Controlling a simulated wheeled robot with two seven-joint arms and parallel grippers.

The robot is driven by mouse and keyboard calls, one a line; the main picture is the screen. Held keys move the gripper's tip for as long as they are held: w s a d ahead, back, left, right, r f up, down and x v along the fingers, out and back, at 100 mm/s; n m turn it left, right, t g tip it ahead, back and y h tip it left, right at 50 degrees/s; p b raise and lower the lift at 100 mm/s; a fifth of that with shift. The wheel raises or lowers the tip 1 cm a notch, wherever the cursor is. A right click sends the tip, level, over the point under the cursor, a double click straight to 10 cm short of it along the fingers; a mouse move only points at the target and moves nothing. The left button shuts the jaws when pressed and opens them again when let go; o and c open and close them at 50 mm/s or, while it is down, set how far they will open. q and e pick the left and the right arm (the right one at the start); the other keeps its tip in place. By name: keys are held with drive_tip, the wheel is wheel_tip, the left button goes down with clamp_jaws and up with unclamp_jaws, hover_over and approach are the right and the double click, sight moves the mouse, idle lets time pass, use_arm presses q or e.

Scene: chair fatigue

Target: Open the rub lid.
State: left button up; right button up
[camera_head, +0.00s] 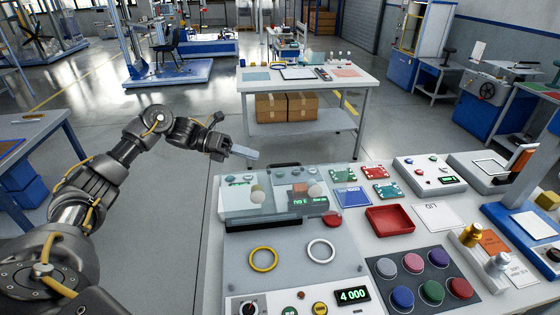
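The clear rub lid (275,203) is a see-through panel over the back of the grey rub machine (290,252). It has a dark bar along its front-left edge, and a small black handle-like part (285,165) shows at the back. Two pale round knobs and a green display show through it. I cannot tell its exact angle. My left gripper (240,151) is just beyond the lid's back-left corner, apart from it as far as I can see. A light grey finger points right; its opening is unclear. My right gripper is out of view.
On the machine's front are a yellow ring (263,258), a white ring (321,251) and a 4 000 display (352,295). A red tray (390,220) and coloured buttons (421,273) lie to the right. A white table (305,80) stands behind, with open floor between.

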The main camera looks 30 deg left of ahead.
sight(285, 191)
use_arm(q)
drive_tip(key=p+x, duration=0.4)
drive_tip(key=x, duration=0.5)
drive_tip(key=shift+w, duration=0.1)
drive_tip(key=shift+c, duration=0.3)
drive_tip(key=shift+a, duration=0.1)
clamp_jaws()
